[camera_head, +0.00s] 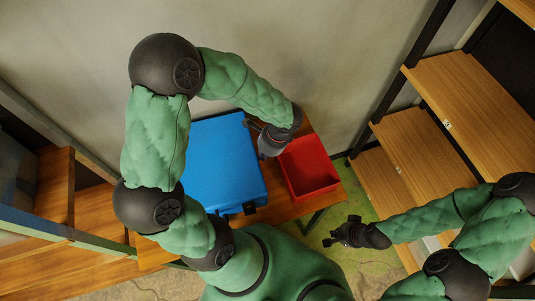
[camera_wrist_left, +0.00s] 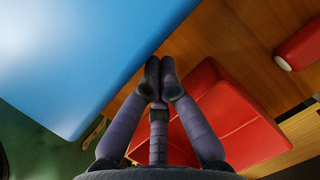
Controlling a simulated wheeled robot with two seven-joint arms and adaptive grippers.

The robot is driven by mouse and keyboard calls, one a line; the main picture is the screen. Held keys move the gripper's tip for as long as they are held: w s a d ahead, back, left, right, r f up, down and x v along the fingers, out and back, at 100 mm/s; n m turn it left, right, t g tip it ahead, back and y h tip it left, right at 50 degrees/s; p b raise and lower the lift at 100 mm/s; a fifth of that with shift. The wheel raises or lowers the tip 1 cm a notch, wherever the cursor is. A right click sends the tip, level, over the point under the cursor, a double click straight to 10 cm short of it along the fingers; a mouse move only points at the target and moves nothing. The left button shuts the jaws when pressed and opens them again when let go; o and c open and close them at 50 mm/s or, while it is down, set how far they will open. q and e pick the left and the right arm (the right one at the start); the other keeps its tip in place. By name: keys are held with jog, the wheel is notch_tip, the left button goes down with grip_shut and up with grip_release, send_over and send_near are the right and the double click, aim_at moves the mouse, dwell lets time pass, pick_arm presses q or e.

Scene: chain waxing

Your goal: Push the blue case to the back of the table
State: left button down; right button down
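The blue case (camera_head: 215,165) lies flat on the wooden table, near the wall, with dark latches on its front edge. It also fills the upper left of the left wrist view (camera_wrist_left: 80,50). My left gripper (camera_head: 250,123) is at the case's right side near its back corner, between the case and the red bin. In the left wrist view its fingers (camera_wrist_left: 159,82) are together with nothing between them; whether they touch the case I cannot tell. My right gripper (camera_head: 340,235) is off the table's right front, over the floor, far from the case; its fingers are too small to read.
An open red bin (camera_head: 309,167) stands right of the case on the table (camera_head: 284,210). The wall (camera_head: 310,60) is behind. Wooden shelves stand at right (camera_head: 415,150) and left (camera_head: 56,185). A red object with a pale end (camera_wrist_left: 300,45) shows in the left wrist view.

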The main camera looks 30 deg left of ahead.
pick_arm(q)
jog(key=shift+s+a, duration=0.3)
jog(key=shift+a, duration=0.05)
jog(key=p+v, duration=0.8)
jog(key=v, duration=0.2)
